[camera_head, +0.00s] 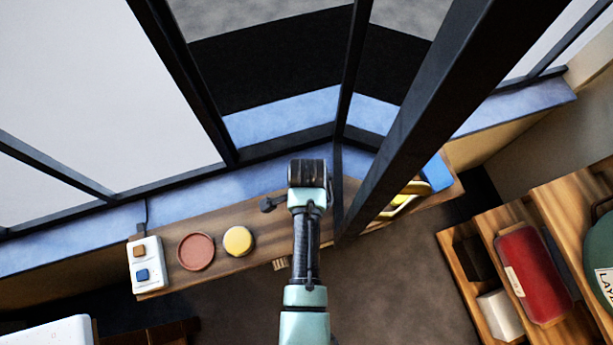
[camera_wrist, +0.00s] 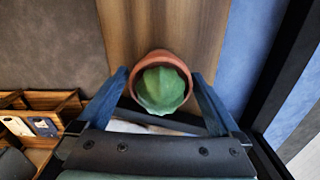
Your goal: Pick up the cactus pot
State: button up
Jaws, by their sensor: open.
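The cactus pot (camera_wrist: 162,88) shows in the wrist view as a round terracotta pot with a ribbed green cactus in it. It stands on a wooden surface (camera_wrist: 160,25). My gripper (camera_wrist: 160,74) is open, with one blue finger on the left of the pot and one on the right. In the head view my arm (camera_head: 306,245) reaches over the wooden shelf, and I cannot make out the pot there.
On the shelf (camera_head: 212,218) are a white box with two coloured knobs (camera_head: 148,265), a reddish-brown disc (camera_head: 196,251) and a yellow round thing (camera_head: 238,241). A dark post (camera_head: 430,115) and window frames stand close by. A red case (camera_head: 533,270) lies on the right-hand shelving.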

jog(key=shift+f, duration=0.1)
jog(key=shift+c, duration=0.2)
jog(key=c, duration=1.3)
